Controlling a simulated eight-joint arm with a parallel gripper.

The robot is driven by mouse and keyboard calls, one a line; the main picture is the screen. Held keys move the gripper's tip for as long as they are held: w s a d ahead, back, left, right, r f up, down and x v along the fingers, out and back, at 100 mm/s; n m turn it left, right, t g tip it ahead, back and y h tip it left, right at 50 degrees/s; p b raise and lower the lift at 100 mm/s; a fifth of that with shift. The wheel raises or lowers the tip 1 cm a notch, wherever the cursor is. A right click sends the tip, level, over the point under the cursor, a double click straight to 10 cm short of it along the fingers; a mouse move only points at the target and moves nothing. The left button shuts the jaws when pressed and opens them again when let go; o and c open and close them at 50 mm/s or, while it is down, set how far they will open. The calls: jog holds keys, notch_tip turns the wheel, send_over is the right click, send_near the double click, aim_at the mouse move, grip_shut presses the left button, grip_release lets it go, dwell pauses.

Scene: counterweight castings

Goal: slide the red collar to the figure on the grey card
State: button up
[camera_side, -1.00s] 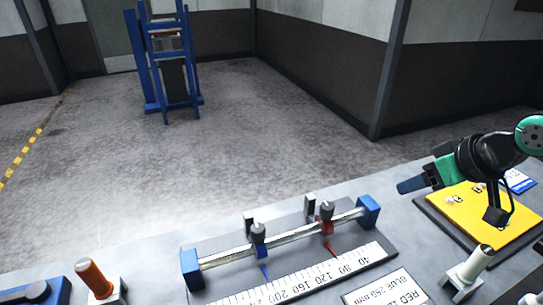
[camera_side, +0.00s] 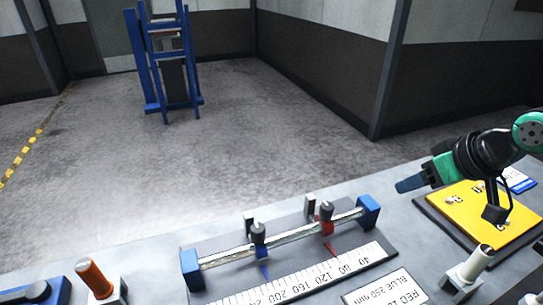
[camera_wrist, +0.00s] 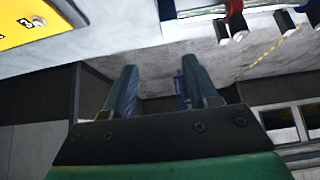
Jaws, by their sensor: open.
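The red collar (camera_side: 327,227) sits on a silver rail (camera_side: 290,236) toward its right end, with a dark knob on top and a red pointer reaching down to the printed scale (camera_side: 300,283). The exact reading is too small to tell. It also shows at the top of the wrist view (camera_wrist: 234,6). The pale card (camera_side: 392,291) lies in front of the scale; "RED" and "BLUE 250 mm" show, but the red figure is cut off or unreadable. My gripper (camera_side: 408,185) is open and empty, right of the rail and apart from it; its two fingers show in the wrist view (camera_wrist: 160,82).
A blue collar (camera_side: 261,250) shares the rail, left of the red one. Blue end blocks (camera_side: 369,210) hold the rail. A yellow board (camera_side: 478,216) lies under my arm. A white-topped post (camera_side: 470,271) stands at right, an orange handle (camera_side: 94,278) at left.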

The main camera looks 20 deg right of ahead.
aim_at(311, 197)
jog(key=w+a+f+g, duration=0.2)
jog(key=w+a, duration=0.1)
jog(key=w, duration=0.1)
jog(key=w+a+f+g, duration=0.1)
jog(key=w+a+g, duration=0.1)
jog(key=w+a, duration=0.1)
jog(key=w+a+f+g, duration=0.2)
jog(key=w+a, duration=0.2)
jog(key=shift+w+a+f+g, duration=0.3)
jog(key=shift+w+a+g, duration=0.05)
jog(key=shift+g, duration=0.05)
jog(key=shift+w+a+f, duration=0.1)
jog(key=shift+a+f, duration=0.15)
jog(key=shift+f, duration=2.9)
grip_shut()
